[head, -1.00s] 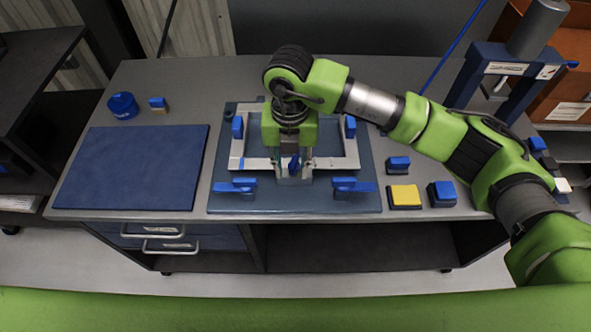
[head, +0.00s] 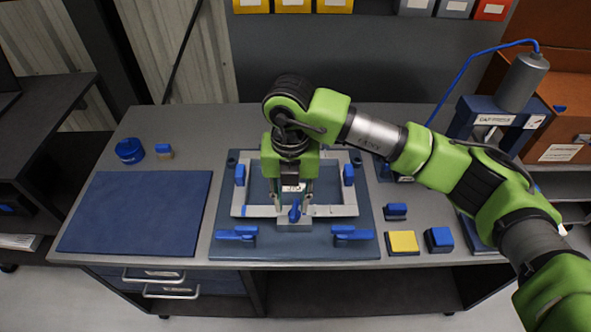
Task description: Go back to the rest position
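My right gripper (head: 293,199) comes in from the right and points down over the middle of a fixture plate (head: 222,228) on the bench. Its two fingers are apart and nothing is seen held between them. A small blue-topped clamp (head: 295,211) on the front bar of the light grey frame (head: 335,211) shows just below and between the fingers; I cannot tell whether they touch it. Blue handles (head: 237,234) and (head: 352,233) lie at the plate's front corners. The gripper body hides part of the plate's middle. My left gripper is not in view.
A blue mat (head: 135,212) lies on the left of the bench (head: 190,125). A blue round container (head: 130,151) stands behind it. A yellow-topped block (head: 402,242) and blue-topped block (head: 438,239) sit right of the plate, near a press (head: 520,82). Bins (head: 294,4) hang behind.

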